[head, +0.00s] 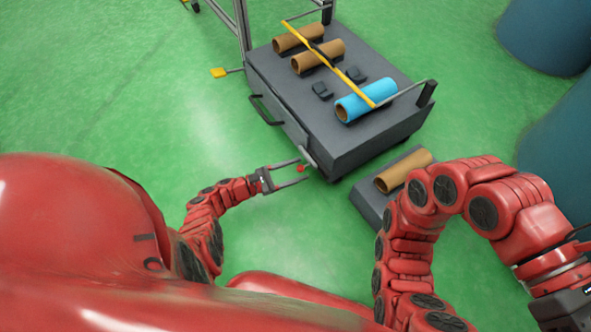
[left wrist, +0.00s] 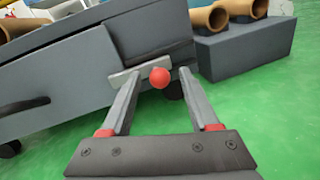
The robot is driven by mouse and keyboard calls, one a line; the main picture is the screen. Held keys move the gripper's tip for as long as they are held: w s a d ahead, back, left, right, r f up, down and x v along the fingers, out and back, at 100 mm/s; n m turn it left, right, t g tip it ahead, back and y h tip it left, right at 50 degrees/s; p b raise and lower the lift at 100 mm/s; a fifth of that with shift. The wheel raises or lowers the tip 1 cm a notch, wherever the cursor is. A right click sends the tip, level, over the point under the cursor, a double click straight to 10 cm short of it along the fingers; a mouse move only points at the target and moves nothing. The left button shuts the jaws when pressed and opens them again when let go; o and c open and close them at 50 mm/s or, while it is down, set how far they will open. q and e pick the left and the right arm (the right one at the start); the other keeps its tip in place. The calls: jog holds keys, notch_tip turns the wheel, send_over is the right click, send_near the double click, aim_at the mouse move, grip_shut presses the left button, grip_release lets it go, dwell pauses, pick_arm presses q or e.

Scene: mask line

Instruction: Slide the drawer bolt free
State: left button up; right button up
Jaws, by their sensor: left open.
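The drawer bolt is a light grey bar (left wrist: 125,76) with a round red knob (left wrist: 160,77), on the front of a dark grey cart near its corner. The knob also shows in the head view (head: 300,169). My left gripper (head: 304,173) is open, with its two fingers pointing at the bolt. The drawer front (left wrist: 60,85) has a dark handle (left wrist: 22,106), left of the bolt.
The cart (head: 290,75) carries brown rolls (head: 318,56), a blue roll (head: 366,100) and a yellow bar (head: 330,62) across its top. A low grey box (head: 368,203) with a brown roll (head: 403,171) stands beside it. Green floor is clear to the left.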

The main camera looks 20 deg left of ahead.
pick_arm(q)
grip_shut()
dwell(1.4)
